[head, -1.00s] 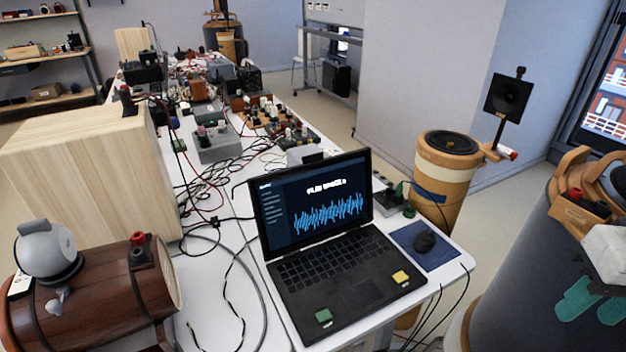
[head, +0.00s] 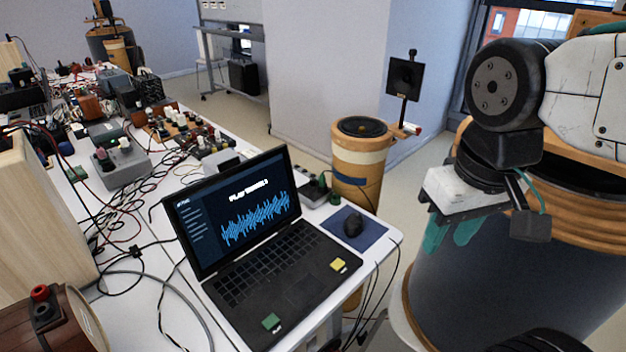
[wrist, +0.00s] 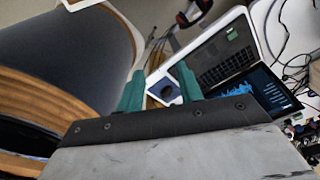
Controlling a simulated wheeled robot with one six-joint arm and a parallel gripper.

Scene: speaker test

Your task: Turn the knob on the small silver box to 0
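A small silver-grey box (head: 220,161) sits on the white table just behind the laptop screen, which hides part of it. No knob or marking on it can be made out. A larger grey box (head: 122,166) with knobs on top stands further left; I cannot tell which box the task means. My gripper (head: 452,236) has green fingers and hangs over the floor to the right of the table, well away from both boxes. In the wrist view my gripper (wrist: 158,76) has its two fingers apart with nothing between them.
An open laptop (head: 275,270) and a mouse on a blue pad (head: 372,232) occupy the table's near end. Loose cables cover much of the tabletop. A wooden barrel with a speaker (head: 360,165) stands behind the table's right edge. A large dark barrel (head: 500,290) is beside my arm.

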